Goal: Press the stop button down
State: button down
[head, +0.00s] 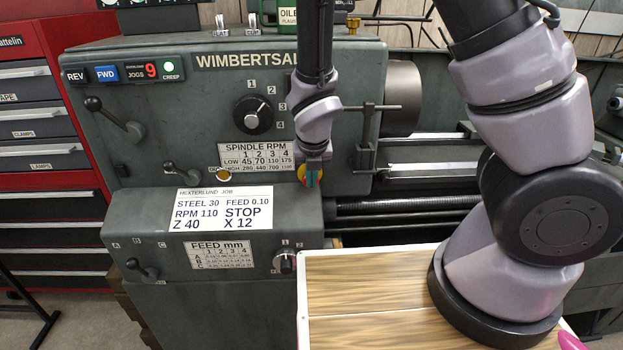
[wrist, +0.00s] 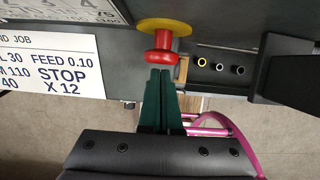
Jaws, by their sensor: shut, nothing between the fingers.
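The stop button (wrist: 161,57) is a red mushroom head on a yellow round plate (wrist: 165,25) on the lathe's grey front. In the head view the button (head: 301,172) is a small patch of yellow and red, largely covered by my gripper (head: 312,180). In the wrist view my gripper (wrist: 160,72) has its two dark green fingers together, with nothing between them. The fingertips are right at the red head, over its near edge in the picture. I cannot tell whether they touch it. The red head stands out from its plate.
A white job card (head: 222,208) is left of the button. Several small sockets (wrist: 220,68) sit to its right in the wrist view. The chuck (head: 402,98) and lead screw (head: 405,205) lie to the right. A wood-topped surface (head: 370,290) is in front.

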jog(key=shift+w, duration=0.9)
jog(key=shift+w+r, duration=0.1)
jog(key=shift+w, duration=0.15)
jog(key=shift+w+d+r, duration=0.15)
jog(key=shift+r, duration=0.05)
jog(key=shift+v, duration=0.9)
jog(key=s+v, duration=0.1)
jog(key=v, duration=0.7)
jog(key=shift+s, duration=0.2)
jog(key=shift+r, duration=0.15)
